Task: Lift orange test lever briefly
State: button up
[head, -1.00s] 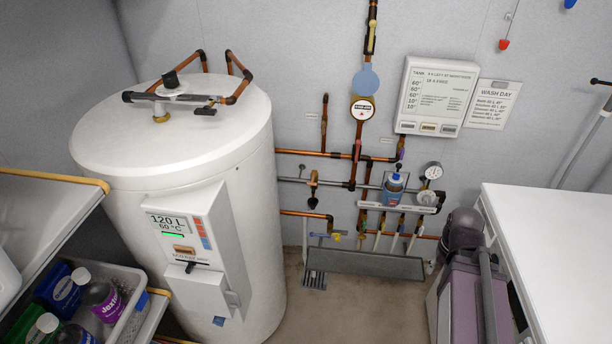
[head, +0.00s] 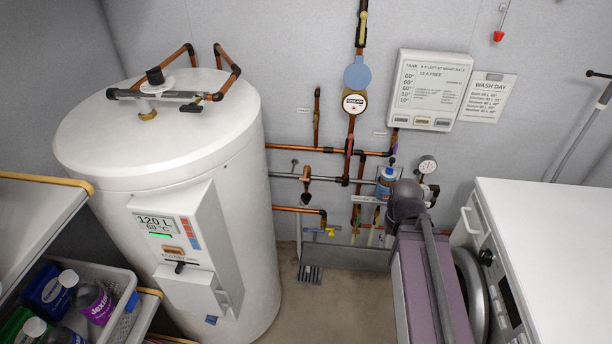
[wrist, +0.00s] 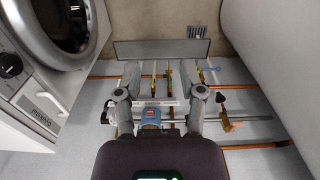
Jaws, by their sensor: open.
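I cannot pick out a lever that is plainly the orange test lever. A small orange-brown valve with a dark knob (head: 306,186) sits on the grey pipe right of the tank. What looks like the same valve shows in the wrist view (wrist: 227,122). The gripper itself is hidden in the head view; only my arm shows.
The white tank (head: 170,135) stands left, with a control panel (head: 170,240). A washing machine (head: 560,225) stands right. A bottle basket (head: 122,300) is lower left. Floor between is clear.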

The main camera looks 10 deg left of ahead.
jog(key=w+f+t+h+b, duration=0.3)
jog(key=w+f+h+b, duration=0.1)
jog(key=w+f+b, duration=0.4)
jog(key=n+t+y+b, duration=0.4)
jog(key=n+t+b, duration=0.9)
jog(key=b, duration=1.4)
send_near(305, 178)
notch_tip(305, 178, down, 3)
jog(key=s+m+t, duration=0.1)
jog(key=m+t, duration=0.1)
jog(key=shift+s+a+r, duration=0.2)
jog(key=shift+a+r, duration=0.1)
jog(key=w, duration=1.3)
jog(key=shift+w+d, duration=0.2)
jog(key=shift+w, duration=0.2)
